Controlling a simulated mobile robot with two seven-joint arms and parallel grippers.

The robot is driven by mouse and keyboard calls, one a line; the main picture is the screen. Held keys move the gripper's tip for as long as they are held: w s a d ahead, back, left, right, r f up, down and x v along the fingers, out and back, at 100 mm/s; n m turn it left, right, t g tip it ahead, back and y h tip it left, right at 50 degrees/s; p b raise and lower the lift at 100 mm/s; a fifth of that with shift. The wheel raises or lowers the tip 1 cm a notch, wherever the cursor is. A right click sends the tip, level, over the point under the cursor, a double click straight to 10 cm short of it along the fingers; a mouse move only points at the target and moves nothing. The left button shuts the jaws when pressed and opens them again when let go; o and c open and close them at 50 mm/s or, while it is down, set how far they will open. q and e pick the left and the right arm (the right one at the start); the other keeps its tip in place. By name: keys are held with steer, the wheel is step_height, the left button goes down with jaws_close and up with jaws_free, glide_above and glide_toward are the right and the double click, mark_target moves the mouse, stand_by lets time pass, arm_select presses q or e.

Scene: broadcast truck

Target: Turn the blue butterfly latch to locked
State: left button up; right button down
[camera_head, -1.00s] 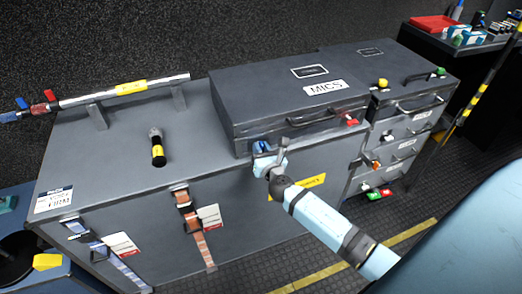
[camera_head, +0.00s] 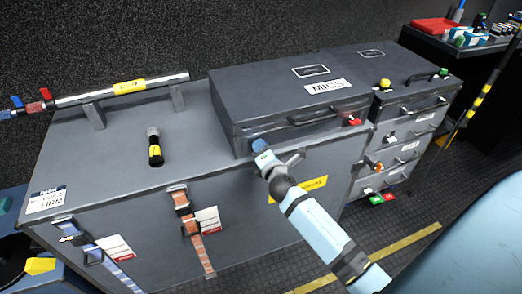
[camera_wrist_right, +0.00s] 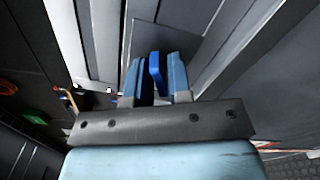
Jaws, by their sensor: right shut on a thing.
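The blue butterfly latch (camera_head: 258,144) is on the front face of the dark grey case marked MICS (camera_head: 225,105), near its left end. My right gripper (camera_head: 266,157) is at the latch and covers part of it. In the right wrist view, the blue latch wing (camera_wrist_right: 154,72) stands between the two fingers of my right gripper (camera_wrist_right: 158,82), which is shut on it. The wing looks upright in that view. My left gripper is not in view.
A red latch (camera_head: 352,122) is at the right end of the same case front, past a dark handle (camera_head: 314,117). A black-and-yellow microphone (camera_head: 155,148) stands on the grey chest (camera_head: 110,175) at left. A drawer stack (camera_head: 405,135) stands at right.

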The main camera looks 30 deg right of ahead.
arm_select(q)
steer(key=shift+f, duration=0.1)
arm_select(e)
steer(key=m, duration=0.5)
steer(key=shift+m, duration=0.3)
stand_by(0.4)
steer(key=c, duration=1.2)
jaws_free()
steer(key=shift+c, duration=0.2)
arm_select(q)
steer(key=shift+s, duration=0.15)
arm_select(e)
steer(key=shift+s, duration=0.1)
